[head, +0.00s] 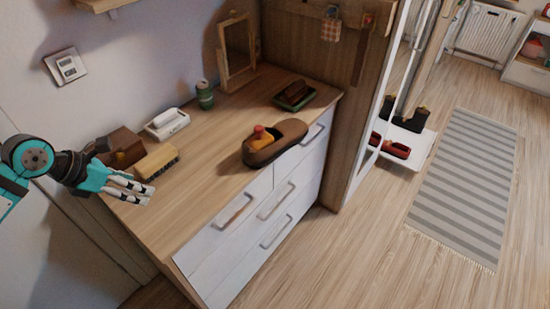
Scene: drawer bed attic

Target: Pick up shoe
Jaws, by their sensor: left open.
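A brown shoe (275,143) lies on the wooden top of the white-fronted dresser (203,199), close to its front edge. Something yellow and red shows at the shoe's opening; I cannot tell what it is. My left gripper (148,194) is open and empty over the left end of the dresser top. It is well to the left of the shoe and apart from it. My right gripper is not in view.
Beside my left gripper are a brush (157,162) and a brown box-like object (121,147). A white dish (167,124), a green cup (205,95), a framed mirror (237,50) and a dark green-brown item (294,95) stand further back. Bare top lies between gripper and shoe.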

